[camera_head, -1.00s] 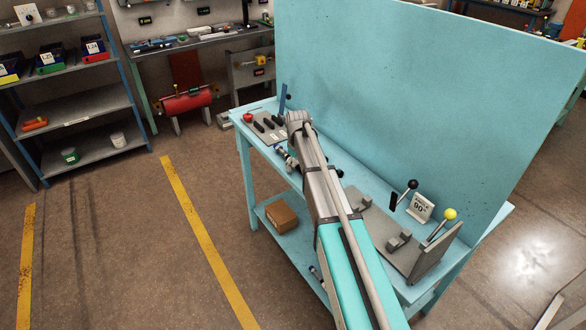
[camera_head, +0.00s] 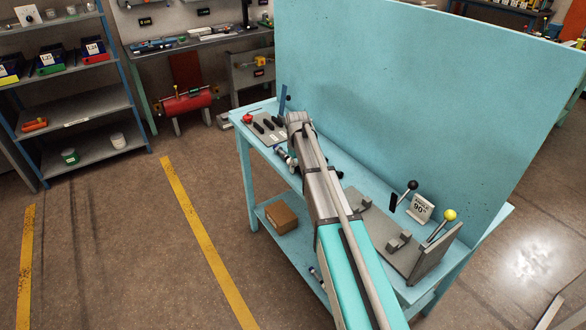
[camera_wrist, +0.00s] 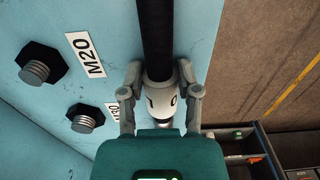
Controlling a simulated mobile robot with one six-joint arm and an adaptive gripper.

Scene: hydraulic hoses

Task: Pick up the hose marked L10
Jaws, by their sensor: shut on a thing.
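In the wrist view, a black hose (camera_wrist: 156,35) runs down from the top edge into a pale end fitting (camera_wrist: 158,92). Characters like "1" and "0" show on the fitting, but I cannot read the full marking. My gripper (camera_wrist: 160,97) is shut on this fitting, with one finger on each side of it. The hose lies over or in front of a light blue surface (camera_wrist: 110,15); I cannot tell whether it touches. In the head view my arm reaches over the blue bench and hides most of the gripper and hose.
On the bench, a grey fixture (camera_head: 400,240) with levers and a 90° sign (camera_head: 421,208) stands right of my arm.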

